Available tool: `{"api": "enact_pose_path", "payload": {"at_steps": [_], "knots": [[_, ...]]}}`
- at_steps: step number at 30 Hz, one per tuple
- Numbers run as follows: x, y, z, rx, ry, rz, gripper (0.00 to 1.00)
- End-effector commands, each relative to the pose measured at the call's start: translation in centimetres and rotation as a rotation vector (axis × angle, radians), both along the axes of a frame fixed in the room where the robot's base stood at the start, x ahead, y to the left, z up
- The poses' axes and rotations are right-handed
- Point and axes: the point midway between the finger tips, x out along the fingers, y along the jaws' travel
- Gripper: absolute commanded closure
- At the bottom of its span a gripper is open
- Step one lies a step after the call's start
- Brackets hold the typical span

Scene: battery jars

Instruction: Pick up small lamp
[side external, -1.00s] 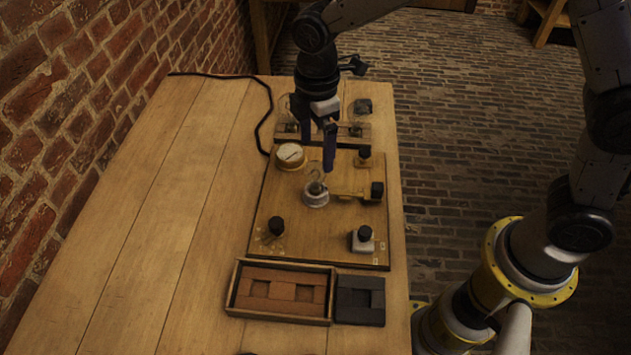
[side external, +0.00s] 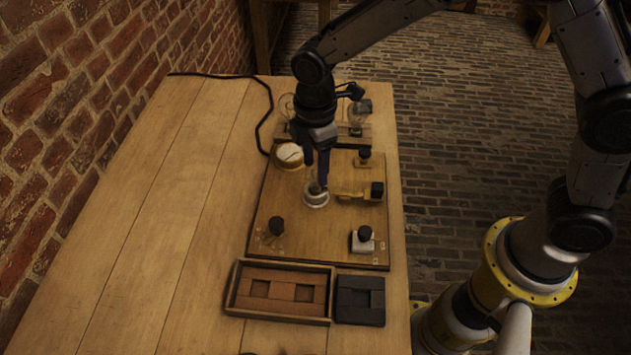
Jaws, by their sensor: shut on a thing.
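The small lamp (side external: 316,187) is a little clear bulb in a round white holder (side external: 316,200) near the middle of the wooden board (side external: 300,235). My gripper (side external: 316,178) points down over the holder, its two dark fingers shut on the lamp's glass from both sides. The fingers hide most of the bulb. The lamp looks upright and still at its holder; I cannot tell whether it has lifted at all.
A round white dial (side external: 289,155) stands close to the left of my fingers. A brass piece with a black end (side external: 376,191) is to the right. Black knobs (side external: 277,225) stand on the board. Larger bulbs (side external: 357,112) stand in a rack behind. An open box (side external: 280,292) lies in front.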

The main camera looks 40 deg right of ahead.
Motion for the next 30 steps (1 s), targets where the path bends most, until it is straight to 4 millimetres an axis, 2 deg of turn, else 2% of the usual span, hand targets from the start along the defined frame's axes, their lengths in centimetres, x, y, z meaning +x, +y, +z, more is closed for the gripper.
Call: {"api": "enact_pose_path", "payload": {"at_steps": [1, 3, 4, 17, 23, 30], "knots": [[0.0, 0.0, 0.0, 0.000, 0.000, 0.000, 0.85], [0.0, 0.0, 0.0, 0.000, 0.000, 0.000, 0.98], [0.0, 0.0, 0.0, 0.000, 0.000, 0.000, 1.00], [0.1, 0.0, 0.7, 0.001, -0.002, 0.000, 1.00], [0.1, 0.0, 3.1, 0.002, -0.005, 0.000, 1.00], [-3.5, -1.7, 8.0, 0.004, -0.007, 0.000, 1.00]]}}
